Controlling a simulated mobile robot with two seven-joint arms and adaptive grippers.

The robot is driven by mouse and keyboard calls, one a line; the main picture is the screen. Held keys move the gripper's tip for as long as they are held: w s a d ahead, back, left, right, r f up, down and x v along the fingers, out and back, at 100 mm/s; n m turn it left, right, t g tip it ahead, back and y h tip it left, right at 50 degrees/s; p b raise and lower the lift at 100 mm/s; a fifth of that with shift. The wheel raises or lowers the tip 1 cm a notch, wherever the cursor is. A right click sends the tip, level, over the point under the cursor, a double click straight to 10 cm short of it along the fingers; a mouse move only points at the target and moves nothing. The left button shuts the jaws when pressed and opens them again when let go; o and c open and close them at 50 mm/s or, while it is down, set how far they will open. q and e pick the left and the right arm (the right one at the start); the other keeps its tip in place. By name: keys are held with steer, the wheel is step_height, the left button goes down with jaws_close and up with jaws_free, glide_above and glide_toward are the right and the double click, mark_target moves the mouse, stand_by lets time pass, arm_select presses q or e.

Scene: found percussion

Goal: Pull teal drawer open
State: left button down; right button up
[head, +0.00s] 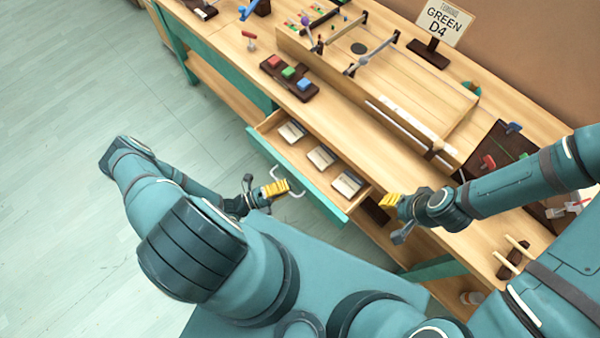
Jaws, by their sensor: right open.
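The teal drawer (325,202) is pulled out from the workbench front. Its wooden inside shows several labelled packets or cards in a row. A pale bar handle (294,194) sits on its teal front. My right gripper (387,201) is open and empty, near the bench front to the right of the drawer.
The workbench (222,57) carries a wooden box-like frame (400,88), a dark block with red, green and blue buttons (289,76), and a "GREEN D4" sign (442,23). Two pale sticks (512,257) lie at the right. The floor left of the bench is clear.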

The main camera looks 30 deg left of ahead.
arm_select(q)
steer(key=shift+s+a, duration=0.2)
steer(key=shift+s, duration=0.45)
steer(key=shift+s+a, duration=0.25)
steer(key=shift+s, duration=0.4)
steer(key=shift+s+a, duration=0.2)
steer(key=shift+s, duration=0.45)
steer(key=c, duration=1.1)
jaws_free()
steer(key=shift+o, duration=0.2)
steer(key=v, duration=1.2)
